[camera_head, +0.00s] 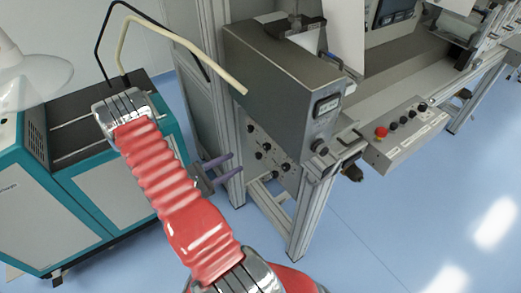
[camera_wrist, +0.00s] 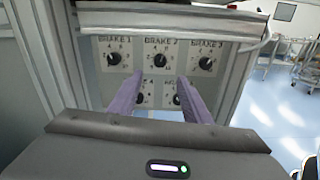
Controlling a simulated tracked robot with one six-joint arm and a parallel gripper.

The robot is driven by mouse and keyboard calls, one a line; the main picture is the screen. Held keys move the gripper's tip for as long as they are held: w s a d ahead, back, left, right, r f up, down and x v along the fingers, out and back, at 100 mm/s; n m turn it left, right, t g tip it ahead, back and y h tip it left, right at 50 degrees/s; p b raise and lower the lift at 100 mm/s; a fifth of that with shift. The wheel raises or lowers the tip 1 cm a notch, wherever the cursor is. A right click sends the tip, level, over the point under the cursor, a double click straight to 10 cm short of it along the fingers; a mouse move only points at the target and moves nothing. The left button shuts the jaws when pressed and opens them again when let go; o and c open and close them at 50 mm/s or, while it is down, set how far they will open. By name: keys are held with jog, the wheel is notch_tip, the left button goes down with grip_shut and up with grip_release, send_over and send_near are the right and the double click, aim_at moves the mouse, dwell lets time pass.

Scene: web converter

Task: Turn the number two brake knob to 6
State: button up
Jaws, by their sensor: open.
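The number two brake knob (camera_wrist: 160,60) is a small round black knob under the label BRAKE 2, in the middle of the panel's top row in the wrist view. Numbers ring it, but its exact setting is too small to read. In the head view the grey knob panel (camera_head: 279,180) is on the side of the machine frame. My gripper (camera_wrist: 160,77) has two purple fingers, apart with nothing between them. In the wrist view the knob appears between and just above the fingertips. In the head view my gripper (camera_head: 237,163) points at the panel and is short of it.
The BRAKE 1 knob (camera_wrist: 113,58) and BRAKE 3 knob (camera_wrist: 205,63) flank it. A lower row of knobs is partly hidden by my fingers. A metal frame post (camera_head: 233,130) stands close beside my gripper. Blue floor (camera_head: 390,220) is open at right.

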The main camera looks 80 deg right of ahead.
aim_at(264, 147)
jog(key=x, duration=1.3)
jog(key=shift+s+d, duration=0.15)
jog(key=shift+s, duration=0.1)
jog(key=shift+c, duration=0.6)
jog(key=c, duration=0.9)
